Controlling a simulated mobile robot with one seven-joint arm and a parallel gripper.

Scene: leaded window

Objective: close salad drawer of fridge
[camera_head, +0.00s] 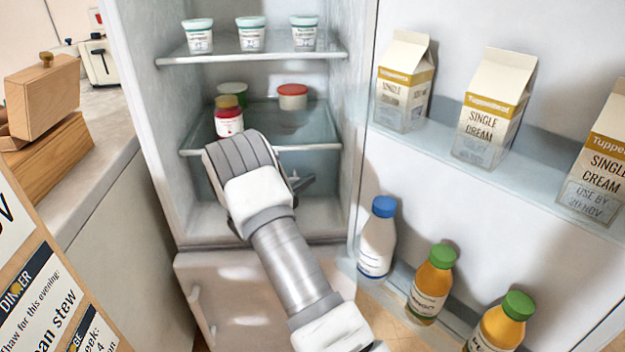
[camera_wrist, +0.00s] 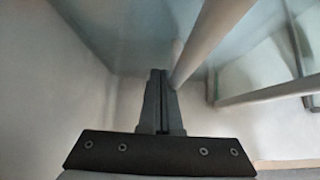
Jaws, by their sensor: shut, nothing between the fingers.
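My gripper (camera_wrist: 158,78) is shut and empty in the wrist view, with its two dark fingers together. Its tips are close to a pale bar (camera_wrist: 208,42), and I cannot tell whether they touch. In the head view my arm reaches into the open fridge below the glass shelf, and only a dark part of the gripper (camera_head: 302,184) shows beside the wrist. A bluish see-through panel (camera_wrist: 115,30) lies ahead in the wrist view. I cannot tell for sure which part is the salad drawer or how far out it is. My arm hides much of the lower compartment.
The glass shelf (camera_head: 316,148) above my gripper holds several jars and tubs. White pots (camera_head: 250,36) stand on the top shelf. The open door (camera_head: 440,215) on the right carries cream cartons (camera_head: 492,108) and bottles (camera_head: 378,240). A counter (camera_head: 105,150) is on the left.

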